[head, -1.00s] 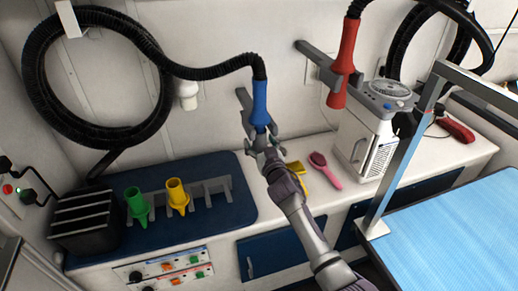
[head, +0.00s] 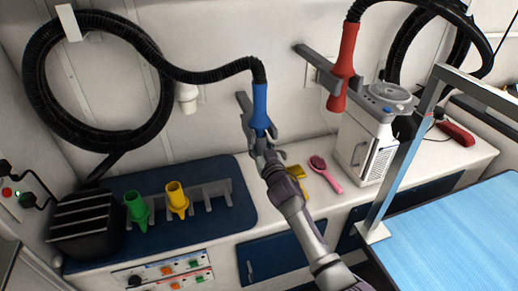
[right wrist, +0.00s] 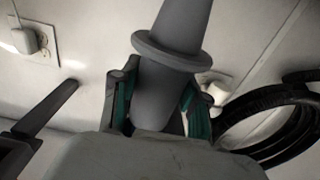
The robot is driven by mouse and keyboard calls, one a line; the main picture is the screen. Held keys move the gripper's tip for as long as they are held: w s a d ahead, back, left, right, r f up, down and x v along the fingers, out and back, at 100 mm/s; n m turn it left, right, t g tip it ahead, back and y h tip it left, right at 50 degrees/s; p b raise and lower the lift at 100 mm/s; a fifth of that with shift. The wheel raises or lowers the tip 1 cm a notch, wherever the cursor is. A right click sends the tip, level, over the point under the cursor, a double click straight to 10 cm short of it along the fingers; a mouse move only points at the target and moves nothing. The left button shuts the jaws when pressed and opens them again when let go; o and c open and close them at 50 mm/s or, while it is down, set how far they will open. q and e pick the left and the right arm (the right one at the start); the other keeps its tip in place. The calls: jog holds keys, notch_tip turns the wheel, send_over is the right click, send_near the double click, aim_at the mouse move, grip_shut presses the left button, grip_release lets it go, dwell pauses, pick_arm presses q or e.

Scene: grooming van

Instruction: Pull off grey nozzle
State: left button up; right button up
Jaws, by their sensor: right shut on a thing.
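The blue hose handle (head: 260,104) hangs nearly upright against the wall, with the black hose rising from its top. My right gripper (head: 260,141) is at its lower end. In the head view the gripper hides most of what is below the blue part. In the right wrist view the grey nozzle (right wrist: 180,48), a tapered piece with a round flange, sits between the two teal-padded fingers (right wrist: 157,103), which are shut on it. The joint between nozzle and handle is hidden there. My left gripper is not in view.
A grey wall bracket (head: 243,102) is close beside the blue handle. A red handle (head: 344,65) hangs to the right above a white machine (head: 362,150). Green (head: 137,206) and yellow (head: 177,197) nozzles stand in a rack at left. A pink brush (head: 327,175) lies on the counter.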

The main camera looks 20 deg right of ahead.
jog(key=shift+f, duration=0.2)
jog(key=shift+f+b, duration=2.3)
jog(key=shift+f, duration=0.05)
jog(key=shift+f, duration=0.1)
jog(key=shift+s+p, duration=0.4)
jog(key=shift+s, duration=0.1)
jog(key=shift+s+r+p, duration=0.2)
jog(key=shift+s+p, duration=0.45)
jog(key=shift+s, duration=0.4)
jog(key=s+p, duration=0.3)
jog(key=s, duration=0.3)
jog(key=shift+d+f, duration=0.15)
